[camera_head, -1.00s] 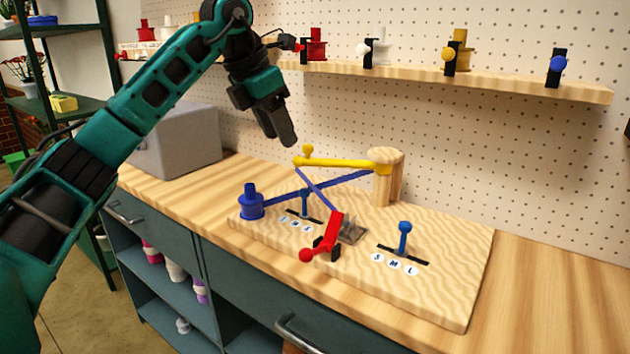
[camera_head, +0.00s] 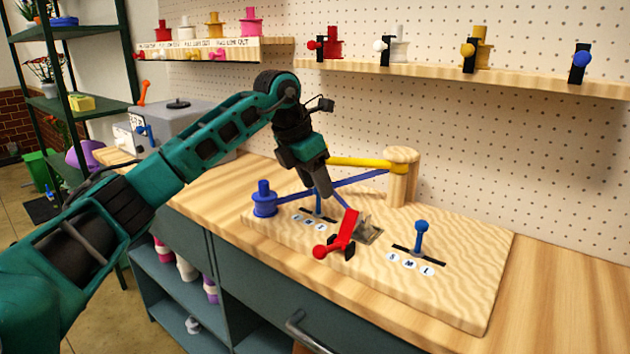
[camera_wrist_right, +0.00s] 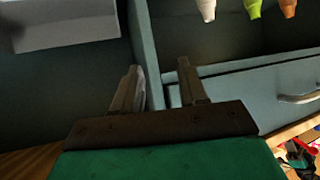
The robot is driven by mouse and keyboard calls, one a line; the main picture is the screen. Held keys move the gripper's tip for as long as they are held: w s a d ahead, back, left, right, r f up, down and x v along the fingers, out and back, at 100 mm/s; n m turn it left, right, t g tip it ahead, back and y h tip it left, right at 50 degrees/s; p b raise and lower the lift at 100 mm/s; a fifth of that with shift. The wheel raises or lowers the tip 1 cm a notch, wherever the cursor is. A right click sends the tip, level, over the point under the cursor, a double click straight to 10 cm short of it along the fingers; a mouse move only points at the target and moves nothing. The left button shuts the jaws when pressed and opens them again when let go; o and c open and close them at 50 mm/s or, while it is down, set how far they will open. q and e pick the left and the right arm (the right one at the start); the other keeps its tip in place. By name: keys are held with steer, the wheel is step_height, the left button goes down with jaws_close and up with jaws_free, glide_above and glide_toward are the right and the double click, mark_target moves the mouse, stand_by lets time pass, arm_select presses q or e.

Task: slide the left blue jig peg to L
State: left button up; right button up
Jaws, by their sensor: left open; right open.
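The left blue jig peg (camera_head: 318,204) stands upright in the left dark slot of the wooden jig board (camera_head: 450,285). Small round letter labels (camera_head: 309,221) lie in front of that slot, too small to read surely. My left gripper (camera_head: 323,188) points down just above the peg, overlapping its top and the blue bars; whether it touches the peg I cannot tell. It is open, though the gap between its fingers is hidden. My right gripper (camera_wrist_right: 158,88) is open and empty in the right wrist view, facing the teal cabinet.
A yellow arm (camera_head: 365,163) on a wooden post (camera_head: 402,175) reaches behind my left gripper. A blue spool (camera_head: 264,200) stands left of the slot. A red lever clamp (camera_head: 345,235) is in front. Another blue peg (camera_head: 421,240) stands in the right slot.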

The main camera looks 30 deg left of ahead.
arm_select(q)
jaws_close()
stand_by(0.4)
